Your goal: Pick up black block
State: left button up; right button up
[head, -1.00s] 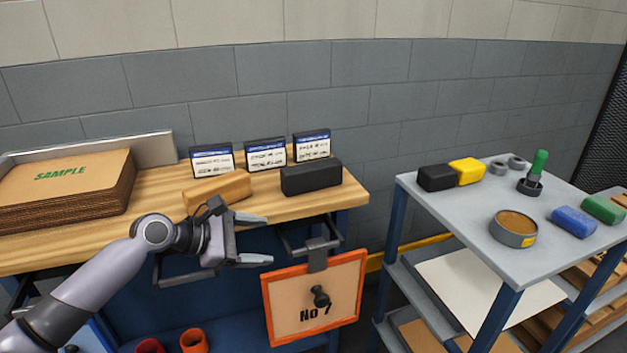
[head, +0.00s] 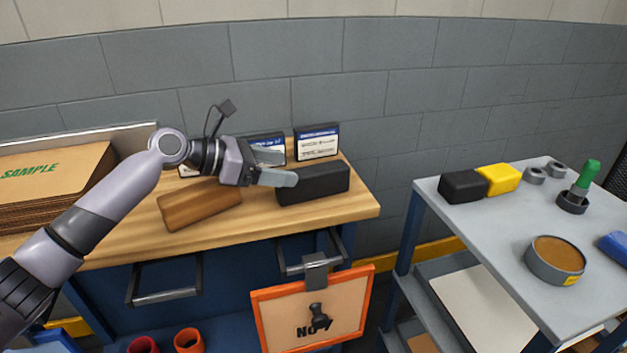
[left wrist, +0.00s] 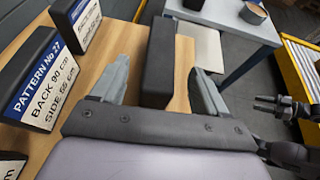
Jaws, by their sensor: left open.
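A black block (head: 315,184) lies on the wooden bench near its right end. It also shows in the left wrist view (left wrist: 158,60), ahead of my fingers and roughly between their lines. My left gripper (head: 280,168) is open, just left of the block, with its fingers pointing right at the block's near end. It is empty; whether a finger touches the block I cannot tell. A second black block (head: 463,187) sits on the grey cart beside a yellow block (head: 499,179). My right gripper is not seen in the head view.
Pattern cards (head: 317,143) stand behind the block on the bench (head: 120,248). A brown block (head: 199,206) lies below my left wrist. An orange-framed board (head: 313,308) hangs at the bench front. A gap separates the bench from the cart (head: 427,190).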

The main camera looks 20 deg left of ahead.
aim_at(307, 170)
pick_arm(q)
jog(key=x, duration=0.4)
jog(key=c, duration=1.4)
jog(key=shift+r, duration=0.15)
